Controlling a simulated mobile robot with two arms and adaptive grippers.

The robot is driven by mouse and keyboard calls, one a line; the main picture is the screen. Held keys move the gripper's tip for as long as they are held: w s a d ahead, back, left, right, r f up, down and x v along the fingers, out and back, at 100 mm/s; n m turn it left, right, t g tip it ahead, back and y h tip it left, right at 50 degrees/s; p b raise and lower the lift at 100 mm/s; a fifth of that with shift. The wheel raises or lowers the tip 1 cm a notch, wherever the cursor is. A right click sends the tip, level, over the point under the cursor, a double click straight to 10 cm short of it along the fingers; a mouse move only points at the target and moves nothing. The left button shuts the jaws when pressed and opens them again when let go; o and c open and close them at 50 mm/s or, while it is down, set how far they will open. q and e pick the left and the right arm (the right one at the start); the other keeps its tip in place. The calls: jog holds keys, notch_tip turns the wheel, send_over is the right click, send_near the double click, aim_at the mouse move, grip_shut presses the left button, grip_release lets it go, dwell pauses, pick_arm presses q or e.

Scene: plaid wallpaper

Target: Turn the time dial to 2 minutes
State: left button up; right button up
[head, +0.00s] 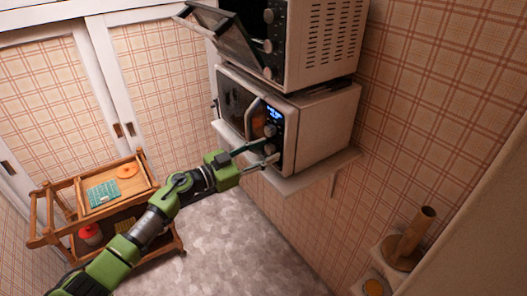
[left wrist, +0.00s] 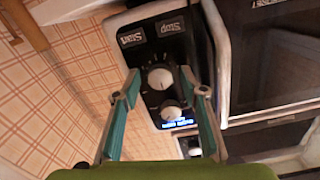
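The lower white microwave (head: 322,125) has a black control panel with a lit blue display (head: 274,113) and two round dials. In the left wrist view the panel appears upside down, with the Start and Stop buttons at the top. The dial nearer the buttons (left wrist: 160,78) lies between my left gripper's fingertips (left wrist: 161,80). The dial nearer the display (left wrist: 171,114) is beside it. My left gripper (head: 271,150) is open at the front of the panel; gaps show between its fingers and the dial. Which dial sets time cannot be read. My right gripper is not in view.
A second white oven (head: 318,40) stands above, its door (head: 222,35) hanging open. The microwave sits on a white wall shelf (head: 312,172). A wooden cart (head: 145,192) stands at left. A wooden cat post (head: 409,240) is at lower right. The floor (head: 235,240) between is clear.

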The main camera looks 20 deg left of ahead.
pick_arm(q)
jog(key=shift+s, duration=0.1)
jog(key=c, duration=1.1)
jog(key=shift+m, duration=0.4)
jog(key=m, duration=0.4)
jog(key=m+b, duration=0.1)
jog(key=m, duration=0.4)
jog(key=shift+f+b, duration=0.1)
jog(key=shift+b, duration=0.2)
jog(key=m+b, duration=0.2)
jog(key=m, duration=0.4)
jog(key=shift+m+b, duration=0.4)
jog(key=m+b, duration=0.2)
jog(key=m, duration=0.1)
jog(key=shift+f+m, duration=0.1)
jog(key=shift+m, duration=0.2)
jog(key=shift+m+b, duration=0.8)
jog(key=shift+m, duration=1)
